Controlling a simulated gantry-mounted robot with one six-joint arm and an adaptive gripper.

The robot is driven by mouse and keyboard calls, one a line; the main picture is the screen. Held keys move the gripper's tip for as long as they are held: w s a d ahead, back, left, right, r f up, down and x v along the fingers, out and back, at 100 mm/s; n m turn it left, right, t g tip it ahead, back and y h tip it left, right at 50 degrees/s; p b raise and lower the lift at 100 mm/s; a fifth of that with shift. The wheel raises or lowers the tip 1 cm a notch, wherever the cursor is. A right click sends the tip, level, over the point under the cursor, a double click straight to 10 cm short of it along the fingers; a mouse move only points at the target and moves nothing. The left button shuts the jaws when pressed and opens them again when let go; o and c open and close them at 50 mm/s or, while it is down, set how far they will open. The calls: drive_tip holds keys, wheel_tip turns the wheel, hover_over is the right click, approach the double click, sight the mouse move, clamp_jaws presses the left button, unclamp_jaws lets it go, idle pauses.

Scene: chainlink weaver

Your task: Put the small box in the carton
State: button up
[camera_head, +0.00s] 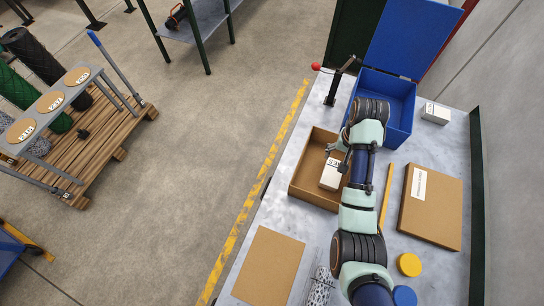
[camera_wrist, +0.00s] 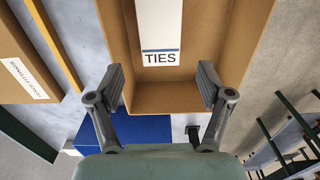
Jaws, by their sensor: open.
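The carton (camera_head: 306,188) is an open brown box on the workbench, and its inner wall (camera_wrist: 165,98) fills the middle of the wrist view. A small white box (camera_head: 329,180) is inside it, toward the right side in the head view. Its label reads TIES in the wrist view (camera_wrist: 161,30), where its far end is cut off by the frame. My gripper (camera_wrist: 163,76) is open, with its fingers apart and nothing between the tips. It is over the carton near the small box. In the head view my arm partly hides the carton's right side and the gripper.
A blue bin (camera_head: 399,105) with a raised lid stands behind the carton. Another white box (camera_head: 435,113) is right of it. A flat brown box (camera_head: 432,212), a yellow stick (camera_head: 384,200), yellow (camera_head: 409,265) and blue (camera_head: 404,296) discs and a cardboard sheet (camera_head: 268,266) lie on the bench.

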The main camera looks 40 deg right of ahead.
drive_tip(key=w+a+r+n+t+h, duration=0.1)
drive_tip(key=w+a+r+n+t, duration=0.25)
drive_tip(key=w+a, duration=0.55)
drive_tip(key=w+a+r+n+t+h, duration=0.2)
drive_tip(key=w+a+r+n+t, duration=0.3)
drive_tip(key=a, duration=0.8)
drive_tip(key=s+a+r+n+t+y, duration=0.1)
drive_tip(key=a+r+n+t, duration=0.1)
drive_tip(key=a+r, duration=0.3)
drive_tip(key=s+a+r+n+t+y, duration=0.1)
drive_tip(key=a+r, duration=0.4)
drive_tip(key=a, duration=0.9)
drive_tip(key=shift+s+a+r+n+t+y, duration=0.25)
drive_tip(key=shift+n+t+y, duration=0.35)
drive_tip(key=shift+n, duration=0.25)
drive_tip(key=shift+d, duration=0.1)
